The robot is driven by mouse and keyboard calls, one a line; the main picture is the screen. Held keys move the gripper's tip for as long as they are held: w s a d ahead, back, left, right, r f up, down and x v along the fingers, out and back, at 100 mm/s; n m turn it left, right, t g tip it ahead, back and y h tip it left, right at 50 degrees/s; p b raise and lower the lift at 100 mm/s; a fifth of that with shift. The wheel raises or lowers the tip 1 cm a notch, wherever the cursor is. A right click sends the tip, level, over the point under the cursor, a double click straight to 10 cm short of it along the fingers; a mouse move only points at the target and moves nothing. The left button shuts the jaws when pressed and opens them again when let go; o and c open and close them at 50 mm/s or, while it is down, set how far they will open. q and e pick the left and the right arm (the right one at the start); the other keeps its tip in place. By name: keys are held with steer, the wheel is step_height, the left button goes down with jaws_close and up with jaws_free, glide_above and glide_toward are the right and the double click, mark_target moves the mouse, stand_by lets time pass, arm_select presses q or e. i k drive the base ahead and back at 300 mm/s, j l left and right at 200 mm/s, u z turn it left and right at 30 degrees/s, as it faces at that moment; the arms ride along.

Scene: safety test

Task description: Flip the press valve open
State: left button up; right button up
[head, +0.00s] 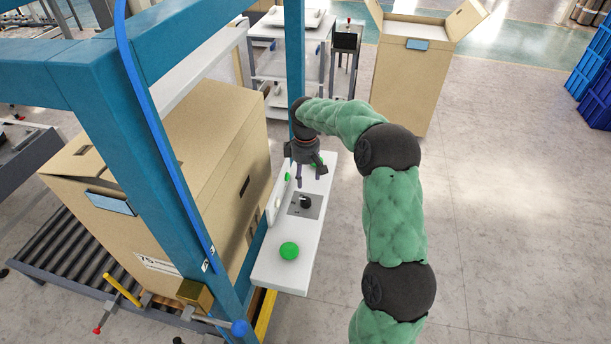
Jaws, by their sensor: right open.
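A white control panel (274,272) is fixed beside the blue frame. It carries a black rotary knob (305,202) on a grey plate (304,211), which looks like the press valve, though no label is readable. A round green button (289,251) is at its near end. Another green button (322,161) is at its far end, partly hidden by my gripper. My right gripper (308,176) is open above the far part of the panel, just beyond the knob, fingers pointing down. It appears empty and apart from the knob. My left gripper is not in view.
A blue frame (98,66) stands on the left around a large cardboard box (200,118) on a roller conveyor (64,250). A yellow-handled lever (122,290) and a blue-ended fitting (240,328) are low at the front. The floor right of my arm is clear.

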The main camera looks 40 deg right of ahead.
mark_target(239, 327)
steer(key=k, duration=1)
